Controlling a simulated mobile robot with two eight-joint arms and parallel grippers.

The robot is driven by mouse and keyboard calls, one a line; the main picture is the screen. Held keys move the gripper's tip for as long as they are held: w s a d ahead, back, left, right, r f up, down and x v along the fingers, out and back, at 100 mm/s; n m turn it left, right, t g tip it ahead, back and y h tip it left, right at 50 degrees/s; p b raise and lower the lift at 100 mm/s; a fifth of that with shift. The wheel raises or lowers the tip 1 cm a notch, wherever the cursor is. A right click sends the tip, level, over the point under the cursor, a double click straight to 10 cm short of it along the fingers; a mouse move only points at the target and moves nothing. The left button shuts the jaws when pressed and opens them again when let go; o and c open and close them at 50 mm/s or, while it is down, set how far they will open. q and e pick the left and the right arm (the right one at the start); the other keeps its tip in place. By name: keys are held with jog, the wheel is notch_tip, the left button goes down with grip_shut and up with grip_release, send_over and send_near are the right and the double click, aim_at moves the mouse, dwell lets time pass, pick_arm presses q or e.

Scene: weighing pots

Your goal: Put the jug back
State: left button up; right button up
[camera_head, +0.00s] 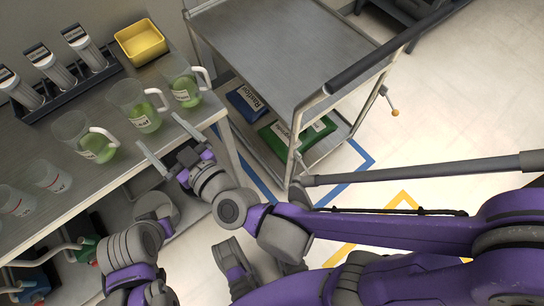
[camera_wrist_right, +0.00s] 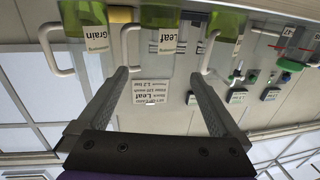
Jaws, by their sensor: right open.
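Three clear jugs with green contents and white handles stand on the grey bench: a left jug (camera_head: 97,146), a middle jug (camera_head: 140,108) and a right jug (camera_head: 184,88). The pictures do not show which one the task means. My right gripper (camera_head: 158,134) is open and empty at the bench's front edge, before the middle jug. In the right wrist view, where things appear upside down, a jug labelled "Leaf" (camera_wrist_right: 160,42) is beyond and between the open fingers (camera_wrist_right: 164,78), apart from them. Part of my left arm shows at lower left, but its gripper fingers do not.
A yellow bin (camera_head: 140,42) and a dark rack (camera_head: 68,88) of labelled cylinders are at the back of the bench. Clear beakers (camera_head: 52,178) stand at left. A grey trolley (camera_head: 285,45) with a blue and a green item below stands to the right of the bench.

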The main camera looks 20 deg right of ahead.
jog(key=s+d+f+m+g+h, duration=0.1)
jog(key=s+d+f+g, duration=0.3)
jog(key=d, duration=0.5)
jog(key=s+d+f+m+g+h, duration=0.2)
jog(key=s+d+f+g+h, duration=0.1)
jog(key=d+f, duration=0.3)
jog(key=s+d+f+m+g+h, duration=0.1)
jog(key=s+d+f+g+h, duration=0.2)
jog(key=d, duration=0.8)
jog(key=s+f+g, duration=0.1)
jog(key=s+f, duration=0.1)
jog(key=s, duration=0.1)
jog(key=shift+d+m+g+h, duration=0.3)
jog(key=shift+d+m, duration=0.05)
jog(key=shift+m, duration=0.05)
